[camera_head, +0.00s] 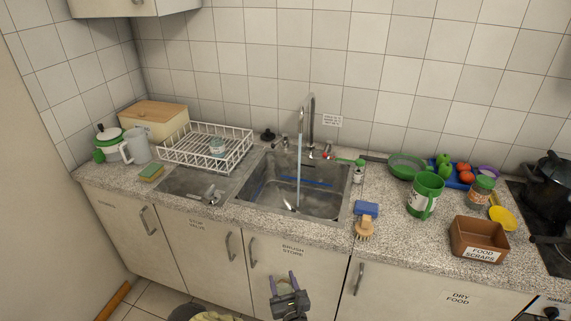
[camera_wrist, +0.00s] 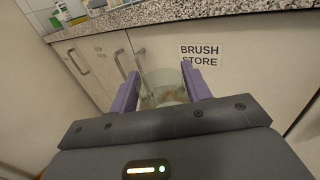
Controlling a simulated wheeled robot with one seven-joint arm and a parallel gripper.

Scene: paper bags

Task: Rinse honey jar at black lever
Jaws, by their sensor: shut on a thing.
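My gripper (camera_head: 283,282) is in front of the cupboard marked brush store, below the counter edge. In the wrist view its purple fingers (camera_wrist: 160,88) are shut on a clear glass jar (camera_wrist: 163,80) with faint reddish and greenish smears. I cannot read a label on it. In the head view the jar is hard to make out. The sink (camera_head: 315,198) is above and behind the gripper. A tall tap (camera_head: 311,125) stands behind it, and a pale stream (camera_head: 298,165) runs down into the basin. Small fittings are at the tap's base; I cannot tell which is the black lever.
A white dish rack (camera_head: 240,155) stands left of the sink. The counter edge lies above my gripper.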

